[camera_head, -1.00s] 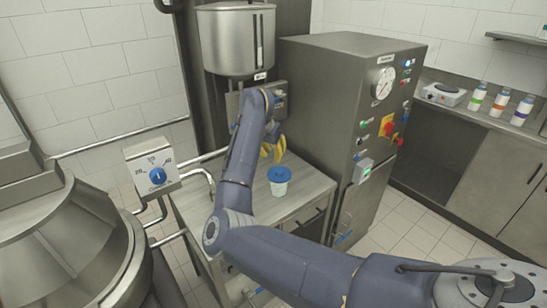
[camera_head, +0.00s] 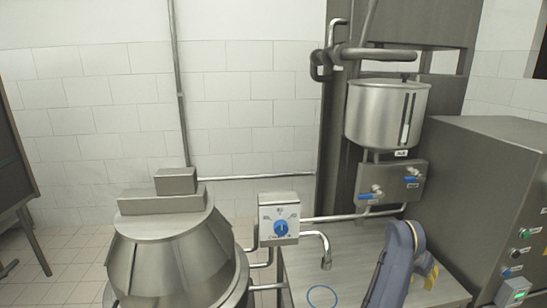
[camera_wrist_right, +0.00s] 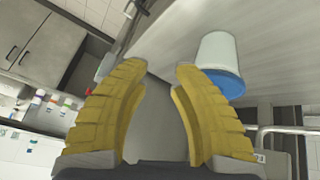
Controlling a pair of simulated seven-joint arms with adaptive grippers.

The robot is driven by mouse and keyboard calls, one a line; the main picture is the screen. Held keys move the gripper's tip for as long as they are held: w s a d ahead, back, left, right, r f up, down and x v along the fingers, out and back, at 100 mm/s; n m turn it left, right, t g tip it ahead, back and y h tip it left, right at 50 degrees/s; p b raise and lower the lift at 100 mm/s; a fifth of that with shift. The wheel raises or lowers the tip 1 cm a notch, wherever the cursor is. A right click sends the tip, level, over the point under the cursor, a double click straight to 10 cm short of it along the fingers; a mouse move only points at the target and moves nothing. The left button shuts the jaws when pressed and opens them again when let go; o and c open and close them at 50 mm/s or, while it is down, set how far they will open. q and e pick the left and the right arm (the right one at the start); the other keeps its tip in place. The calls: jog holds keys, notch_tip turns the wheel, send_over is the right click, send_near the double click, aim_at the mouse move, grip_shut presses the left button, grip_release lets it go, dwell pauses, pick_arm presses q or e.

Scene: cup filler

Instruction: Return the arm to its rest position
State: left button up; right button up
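My right arm (camera_head: 391,270) comes up from the lower edge of the head view, in front of the steel counter (camera_head: 345,255). Its yellow gripper (camera_head: 432,277) shows only in part, right of the arm. In the right wrist view the right gripper (camera_wrist_right: 160,70) has its two yellow fingers spread apart with nothing between them. A white cup (camera_wrist_right: 216,48) with a blue lid (camera_wrist_right: 228,84) stands just beyond the right finger, apart from the fingers as far as I can tell. The cup is not visible in the head view. My left gripper is not in view.
A steel hopper tank (camera_head: 386,115) with blue-handled valves hangs above the counter. A dial box (camera_head: 279,218) and a curved spout (camera_head: 325,250) stand at its left. A steel cabinet (camera_head: 480,190) is at the right, a large kettle (camera_head: 170,260) at the left.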

jog(key=s+f+n+t+h, duration=0.1)
jog(key=s+f+n, duration=0.35)
jog(key=s, duration=0.25)
jog(key=s+f+n+t+h, duration=0.1)
jog(key=s+f+n, duration=0.2)
jog(key=s+f, duration=0.3)
jog(key=s+a+f+n+t+y, duration=0.1)
jog(key=s+a+f+n+y, duration=0.1)
jog(key=s+a+n, duration=0.6)
jog(key=s+a+f+n+t+y, duration=0.2)
jog(key=s+a, duration=0.4)
jog(key=s, duration=0.6)
jog(key=s+a+f+g+y, duration=0.2)
jog(key=a+f, duration=0.1)
jog(key=f, duration=1.3)
jog(key=s+a+f+g+y, duration=0.1)
jog(key=s+a+f, duration=0.15)
jog(key=f, duration=1.45)
jog(key=s+f+m+g+y, duration=0.1)
jog(key=s+f+m+g, duration=0.2)
jog(key=s+f, duration=1.5)
jog(key=shift+s+m, duration=0.35)
jog(key=shift+s, duration=0.25)
jog(key=shift+f, duration=0.1)
